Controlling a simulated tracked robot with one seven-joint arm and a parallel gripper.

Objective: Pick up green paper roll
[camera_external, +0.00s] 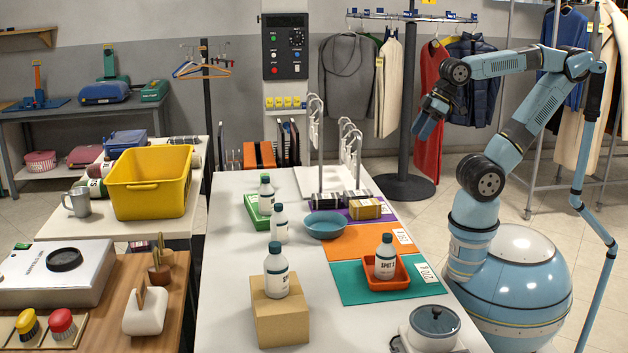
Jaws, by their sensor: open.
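My gripper (424,128) is open and empty, raised in the air above the right side of the white table, well clear of everything on it. No green paper roll stands out clearly. Dark greenish cylinders with pale ends (97,188) lie left of the yellow bin, partly hidden by it; I cannot tell whether one of them is the roll. Short dark cylinders (325,201) lie at the back of the white table, too small to identify.
The white table (222,290) holds a bottle on a cardboard box (280,315), a bottle in an orange tray (386,274), a blue bowl (325,224), a green tray (257,211) and a lidded pot (434,325). The yellow bin (150,183) stands left. Clothes hang behind my arm.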

